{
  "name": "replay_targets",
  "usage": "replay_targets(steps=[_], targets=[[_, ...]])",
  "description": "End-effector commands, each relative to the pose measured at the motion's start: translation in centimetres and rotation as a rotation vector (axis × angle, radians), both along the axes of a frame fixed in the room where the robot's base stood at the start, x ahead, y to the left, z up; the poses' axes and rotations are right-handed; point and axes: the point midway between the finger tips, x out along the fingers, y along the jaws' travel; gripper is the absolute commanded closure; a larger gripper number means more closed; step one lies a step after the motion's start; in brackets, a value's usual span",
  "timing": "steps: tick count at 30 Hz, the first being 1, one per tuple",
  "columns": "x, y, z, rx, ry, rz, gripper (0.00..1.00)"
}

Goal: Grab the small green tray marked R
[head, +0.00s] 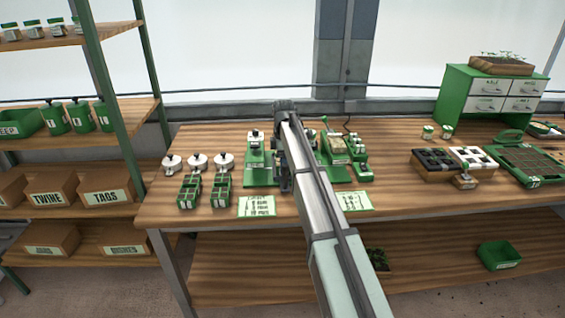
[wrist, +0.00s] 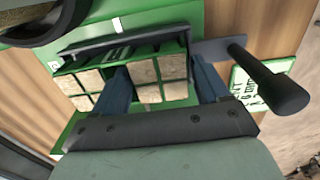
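In the wrist view, a green tray (wrist: 85,104) with pale tan cells lies below my gripper (wrist: 163,84). The two dark blue fingers are well apart over it, with some cells showing between them. The tray also extends left past the left finger. I cannot tell whether the fingers touch it. In the head view, two small green trays, one on the left (head: 189,191) and one on the right (head: 221,190), lie at the bench's left. No letter R is readable. My arm hides much of the bench's middle, including what is under the gripper.
A green seeder stand (head: 260,172) is left of my arm, and another green device (head: 334,158) is right of it. White-lidded jars (head: 197,161) stand behind the small trays. Printed cards (head: 256,206) lie at the front edge. A dark handle (wrist: 268,85) juts beside the right finger.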

Motion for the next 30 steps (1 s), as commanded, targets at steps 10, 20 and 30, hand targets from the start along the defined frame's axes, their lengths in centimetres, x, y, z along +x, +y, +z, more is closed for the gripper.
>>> replay_targets(steps=[10,20,30], targets=[[0.0,0.0,0.0,0.000,0.000,0.000,0.58],[0.0,0.0,0.0,0.000,0.000,0.000,0.74],[0.1,0.0,3.2,0.000,-0.002,0.000,0.74]])
